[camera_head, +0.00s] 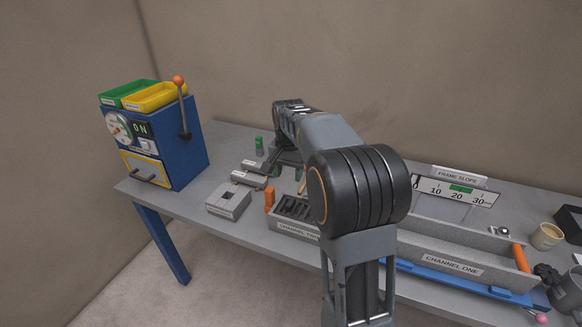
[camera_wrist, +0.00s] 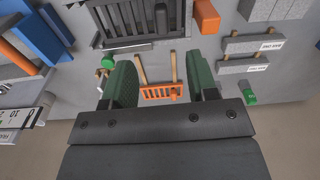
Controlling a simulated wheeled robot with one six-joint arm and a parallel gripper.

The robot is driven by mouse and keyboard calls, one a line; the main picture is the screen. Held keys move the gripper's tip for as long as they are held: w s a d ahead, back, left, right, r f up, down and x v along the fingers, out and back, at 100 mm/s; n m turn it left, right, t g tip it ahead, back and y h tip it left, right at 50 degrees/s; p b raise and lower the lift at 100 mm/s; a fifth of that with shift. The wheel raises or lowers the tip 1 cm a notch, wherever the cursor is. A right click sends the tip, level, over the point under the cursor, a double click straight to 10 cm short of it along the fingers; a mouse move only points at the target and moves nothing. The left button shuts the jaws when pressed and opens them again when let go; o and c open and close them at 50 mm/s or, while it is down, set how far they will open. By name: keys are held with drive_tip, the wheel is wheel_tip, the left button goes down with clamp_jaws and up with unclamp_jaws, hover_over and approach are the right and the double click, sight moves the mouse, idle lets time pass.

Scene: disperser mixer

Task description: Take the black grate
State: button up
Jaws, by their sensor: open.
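A black slotted piece, which looks like the black grate (camera_wrist: 128,18), lies at the top of the wrist view, beyond my fingertips. Dark slots in the labelled tray also show in the head view (camera_head: 292,207), partly hidden by my arm. My gripper (camera_wrist: 162,72) is open, its two green pads apart. A small orange grate (camera_wrist: 160,93) shows in the gap between the pads; I cannot tell how far below them it is. My gripper is apart from the black piece. In the head view my arm hides most of the gripper.
An orange block (camera_wrist: 207,17) stands beside the black piece. Grey labelled blocks (camera_wrist: 252,42) and a green block (camera_wrist: 249,98) lie to the right. A blue machine (camera_head: 155,140) stands at the table's left; a long channel tray (camera_head: 450,262) lies at the right.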

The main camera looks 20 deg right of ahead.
sight(290, 202)
drive_tip(key=shift+m, duration=0.5)
drive_tip(key=f, duration=0.4)
drive_tip(key=w+d+f, duration=0.1)
drive_tip(key=f, duration=0.4)
drive_tip(key=f+p, duration=0.1)
drive_tip(key=f, duration=0.4)
drive_tip(key=shift+w+d+f, duration=0.2)
drive_tip(key=shift+w+f, duration=0.05)
drive_tip(key=shift+w, duration=0.15)
drive_tip(key=shift+c, duration=0.5)
clamp_jaws()
drive_tip(key=shift+s+a, duration=0.1)
drive_tip(key=shift+s, duration=0.05)
drive_tip(key=shift+r, duration=0.15)
drive_tip(key=shift+r+p, duration=3.45)
drive_tip(key=shift+r, duration=1.45)
